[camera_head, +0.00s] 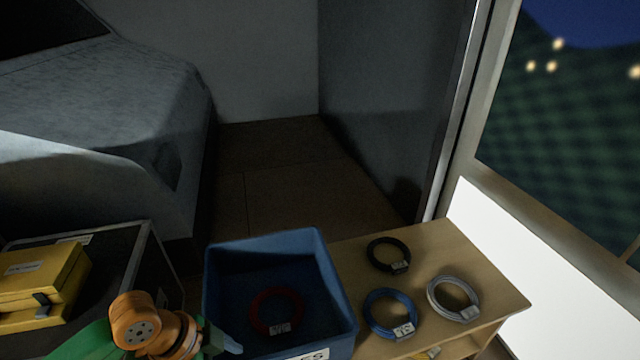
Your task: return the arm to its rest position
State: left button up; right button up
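One of my arms, green and orange, comes in at the bottom left. Its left gripper (224,345) shows only in small part, as a grey-blue tip beside the left wall of the blue bin (216,285). Most of its fingers are hidden or out of frame, so I cannot tell whether it is open or shut. My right gripper is not in view. A red cable coil (254,309) with a white tag lies inside the bin.
A wooden table (450,237) at the lower right holds a black coil (373,246), a blue coil (369,313) and a grey coil (432,296). A yellow case (40,270) sits on a dark box (128,240) at the left. Floor behind the bin is clear.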

pick_arm(q)
jog(key=s+d+f+n+t, duration=0.2)
jog(key=d+f+n, duration=0.2)
jog(key=d+f, duration=0.1)
jog(key=s+a+f+n+y, duration=0.3)
jog(key=s+a+n+y, duration=0.1)
jog(key=s+a+n, duration=0.4)
notch_tip(320, 180, down, 23)
jog(key=g+b, duration=0.1)
jog(key=b, duration=0.5)
jog(key=s+a+f+g+b, duration=0.15)
jog(key=s+f+b, duration=0.35)
jog(key=s+f, duration=0.8)
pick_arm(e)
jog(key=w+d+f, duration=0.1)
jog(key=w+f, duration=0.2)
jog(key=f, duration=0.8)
pick_arm(q)
notch_tip(320, 180, up, 22)
jog(key=p, duration=2.3)
jog(key=shift+d+p, duration=0.3)
jog(key=shift+p, duration=0.1)
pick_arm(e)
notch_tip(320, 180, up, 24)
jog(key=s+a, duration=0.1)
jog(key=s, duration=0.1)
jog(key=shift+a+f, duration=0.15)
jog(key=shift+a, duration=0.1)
